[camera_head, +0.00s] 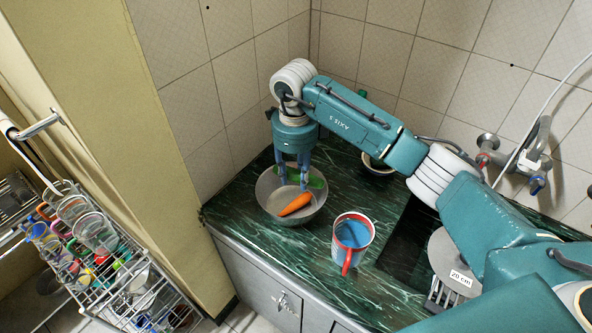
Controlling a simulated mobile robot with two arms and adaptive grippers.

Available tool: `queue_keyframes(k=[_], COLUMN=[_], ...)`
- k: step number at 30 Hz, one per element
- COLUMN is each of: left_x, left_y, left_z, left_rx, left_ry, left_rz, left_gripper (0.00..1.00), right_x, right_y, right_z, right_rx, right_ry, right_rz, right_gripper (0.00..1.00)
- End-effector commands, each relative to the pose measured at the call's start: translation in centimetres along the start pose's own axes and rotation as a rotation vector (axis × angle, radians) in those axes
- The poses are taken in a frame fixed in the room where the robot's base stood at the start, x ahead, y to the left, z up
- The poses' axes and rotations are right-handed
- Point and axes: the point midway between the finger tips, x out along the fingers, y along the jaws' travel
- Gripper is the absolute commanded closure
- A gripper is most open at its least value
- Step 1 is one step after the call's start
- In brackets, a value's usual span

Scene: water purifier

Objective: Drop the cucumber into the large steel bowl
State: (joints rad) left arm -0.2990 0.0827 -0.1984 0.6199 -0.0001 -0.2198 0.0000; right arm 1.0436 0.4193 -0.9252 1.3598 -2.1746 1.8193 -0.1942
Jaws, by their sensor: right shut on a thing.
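The large steel bowl (270,208) stands on the dark green marble counter near the back left corner. An orange carrot (297,204) lies inside it. The green cucumber (315,182) shows at the bowl's back part, between and beside the fingers of my right gripper (293,182). This gripper points down over the bowl and is shut on the cucumber. The fingers partly hide the cucumber, and I cannot tell whether it touches the bowl. My left gripper is not in view.
A blue and red mug (353,238) stands right of the bowl. A smaller dark bowl (377,168) sits behind, partly hidden by my arm. A dark sink (405,248) and a tap (532,165) are at the right. A rack of cups (95,235) stands at the left.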

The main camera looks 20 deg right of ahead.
Motion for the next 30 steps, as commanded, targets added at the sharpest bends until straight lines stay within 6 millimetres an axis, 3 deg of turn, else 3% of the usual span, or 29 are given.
queue_keyframes(k=[5, 6, 9, 20, 23, 30], left_x=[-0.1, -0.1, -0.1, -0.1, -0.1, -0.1], left_y=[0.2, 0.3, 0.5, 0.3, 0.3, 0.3], left_z=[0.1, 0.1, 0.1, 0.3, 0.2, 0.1], left_rx=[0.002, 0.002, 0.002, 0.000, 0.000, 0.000], left_ry=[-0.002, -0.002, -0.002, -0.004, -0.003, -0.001], left_rz=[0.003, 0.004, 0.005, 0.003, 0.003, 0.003], left_gripper=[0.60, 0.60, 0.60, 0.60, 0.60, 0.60], right_x=[-0.1, -0.1, -0.1, -0.6, -1.9, -7.1], right_y=[0.0, 0.0, 0.0, 0.0, -0.1, -0.1], right_z=[0.0, 0.0, 0.0, 0.0, 0.1, 0.1], right_rx=[0.000, 0.000, 0.000, 0.000, 0.000, 0.000], right_ry=[-0.001, -0.001, 0.000, 0.000, -0.003, -0.003], right_rz=[0.000, 0.000, 0.000, -0.001, -0.002, -0.004], right_gripper=[0.93, 0.59, 0.43, 0.43, 0.43, 0.43])
